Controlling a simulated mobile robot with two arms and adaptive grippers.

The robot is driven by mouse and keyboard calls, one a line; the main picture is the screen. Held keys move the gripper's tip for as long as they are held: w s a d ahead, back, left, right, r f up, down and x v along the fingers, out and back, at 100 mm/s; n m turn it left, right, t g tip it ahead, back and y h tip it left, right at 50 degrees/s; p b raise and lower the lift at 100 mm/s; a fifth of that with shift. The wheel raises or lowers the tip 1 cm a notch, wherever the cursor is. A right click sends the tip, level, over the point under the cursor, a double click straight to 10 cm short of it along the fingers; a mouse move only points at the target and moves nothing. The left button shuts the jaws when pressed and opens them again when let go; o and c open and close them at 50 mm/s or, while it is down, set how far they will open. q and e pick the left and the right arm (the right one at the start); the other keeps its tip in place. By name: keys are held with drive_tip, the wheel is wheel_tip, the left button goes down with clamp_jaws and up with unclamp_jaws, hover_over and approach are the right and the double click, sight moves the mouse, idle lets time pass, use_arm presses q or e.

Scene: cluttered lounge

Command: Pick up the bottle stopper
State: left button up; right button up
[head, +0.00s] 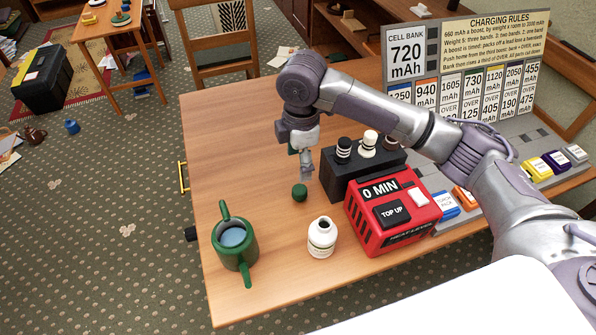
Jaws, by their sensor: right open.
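A small dark green round piece (299,193), which looks like the bottle stopper, sits on the wooden table (240,125). A white bottle (321,240) with an open, uncapped mouth stands nearer, to the right of it. My right gripper (306,178) points down just above and slightly right of the green piece. It is open, and nothing shows between its fingers. Whether it touches the green piece cannot be told. My left gripper is not in view.
A green mug (234,245) stands at the table's front left. A red box reading 0 MIN (385,225) and a black stand (345,187) with black and white pieces are close on the right. A sign board (480,45) stands behind.

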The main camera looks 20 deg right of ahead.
drive_tip(key=w+d, duration=0.1)
hover_over(300, 189)
drive_tip(key=f, duration=0.4)
drive_tip(key=shift+s+d+f, duration=0.1)
drive_tip(key=shift+s+d, duration=0.15)
drive_tip(key=shift+s, duration=0.1)
wheel_tip(300, 189, down, 2)
drive_tip(key=shift+w+f, duration=0.15)
drive_tip(key=shift+f, duration=0.1)
drive_tip(key=shift+a+f, duration=0.15)
drive_tip(key=shift+f, duration=0.8)
drive_tip(key=f, duration=0.3)
drive_tip(key=shift+w+a+f, duration=0.15)
drive_tip(key=shift+w+f, duration=0.05)
drive_tip(key=shift+f, duration=0.2)
drive_tip(key=shift+c, duration=0.7)
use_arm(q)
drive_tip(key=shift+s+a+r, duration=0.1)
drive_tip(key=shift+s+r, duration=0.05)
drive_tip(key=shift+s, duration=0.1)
use_arm(e)
drive_tip(key=c, duration=0.7)
